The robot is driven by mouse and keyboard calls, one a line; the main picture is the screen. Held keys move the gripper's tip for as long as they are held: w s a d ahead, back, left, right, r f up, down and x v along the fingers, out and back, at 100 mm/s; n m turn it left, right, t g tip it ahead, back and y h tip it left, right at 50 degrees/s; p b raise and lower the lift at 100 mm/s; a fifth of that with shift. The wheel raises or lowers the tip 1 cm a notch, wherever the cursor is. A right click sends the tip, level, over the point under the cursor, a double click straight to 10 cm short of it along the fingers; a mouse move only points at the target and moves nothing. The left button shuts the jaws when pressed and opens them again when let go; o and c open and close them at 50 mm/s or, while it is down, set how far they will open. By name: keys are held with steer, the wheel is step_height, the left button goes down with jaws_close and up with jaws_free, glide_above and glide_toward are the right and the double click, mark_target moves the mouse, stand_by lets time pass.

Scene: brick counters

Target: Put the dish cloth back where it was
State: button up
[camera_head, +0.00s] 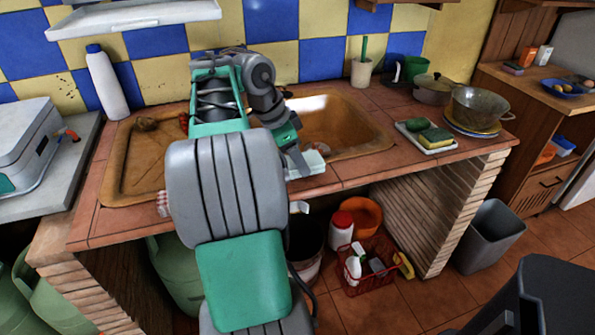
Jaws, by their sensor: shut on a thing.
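My gripper (300,165) is low at the front rim of the right sink basin, partly hidden by my own arm. It is shut on a small pale, whitish-green thing (313,164), which looks like the dish cloth. The cloth is at the counter's front edge beside the basin; whether it touches the tiles I cannot tell. A red-and-white checked piece of fabric (163,203) shows at the counter's front edge left of my arm, mostly hidden behind it.
The brown double sink (350,143) is set in the tiled counter. A white bottle (107,85) stands at the left. A sponge tray (426,137), pot (433,90) and colander (477,105) are at the right. Below are a red basket (367,279) and grey bin (490,236).

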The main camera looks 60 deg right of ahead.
step_height(320, 180, down, 2)
steer(key=shift+a+f, duration=0.1)
steer(key=shift+f, duration=0.15)
steer(key=shift+f+b, duration=0.4)
steer(key=shift+b, duration=0.2)
steer(key=o, duration=0.9)
steer(key=shift+c, duration=0.2)
steer(key=o, duration=0.3)
steer(key=shift+s+a, duration=0.1)
steer(key=shift+o, duration=0.2)
